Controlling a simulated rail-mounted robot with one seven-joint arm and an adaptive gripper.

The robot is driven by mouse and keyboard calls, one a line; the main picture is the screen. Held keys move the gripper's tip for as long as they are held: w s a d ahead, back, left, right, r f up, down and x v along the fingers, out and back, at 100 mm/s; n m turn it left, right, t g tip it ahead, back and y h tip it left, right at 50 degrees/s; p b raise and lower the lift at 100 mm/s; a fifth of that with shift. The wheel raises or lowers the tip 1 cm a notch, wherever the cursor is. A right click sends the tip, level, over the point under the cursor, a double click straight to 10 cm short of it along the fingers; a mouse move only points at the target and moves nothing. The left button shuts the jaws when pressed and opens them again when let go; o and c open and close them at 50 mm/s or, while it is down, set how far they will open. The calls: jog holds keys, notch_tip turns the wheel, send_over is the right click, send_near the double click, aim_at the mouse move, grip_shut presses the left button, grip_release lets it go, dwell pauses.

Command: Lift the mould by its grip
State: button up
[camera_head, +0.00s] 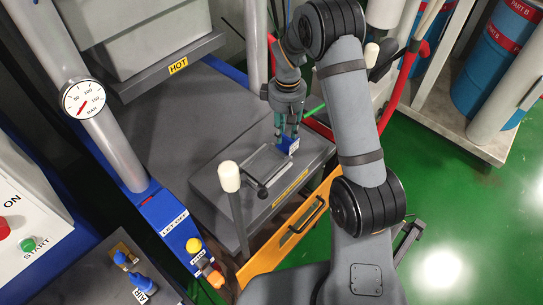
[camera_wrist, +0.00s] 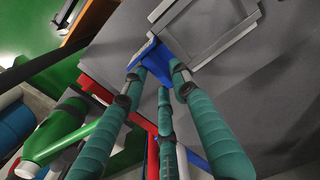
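The mould is a flat grey rectangular frame (camera_head: 262,160) lying on the grey table block. It also shows at the top of the wrist view (camera_wrist: 225,40). Its blue grip (camera_head: 291,147) is at the frame's right end in the head view, and shows in the wrist view (camera_wrist: 152,60). My gripper (camera_head: 287,134) points down over the grip. In the wrist view its teal fingers (camera_wrist: 157,72) are apart, with tips at both sides of the blue grip. I cannot tell whether they press on it.
A grey press head marked HOT (camera_head: 178,65) is at the upper left. A green bottle-like part (camera_wrist: 52,140) and red piece are near the fingers. Blue drums (camera_head: 490,70) stand far right.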

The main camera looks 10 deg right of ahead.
notch_tip(320, 180, down, 3)
jog(key=shift+w+d+r, duration=0.1)
jog(key=shift+r, duration=0.1)
jog(key=c, duration=0.3)
jog(key=c, duration=0.4)
grip_shut()
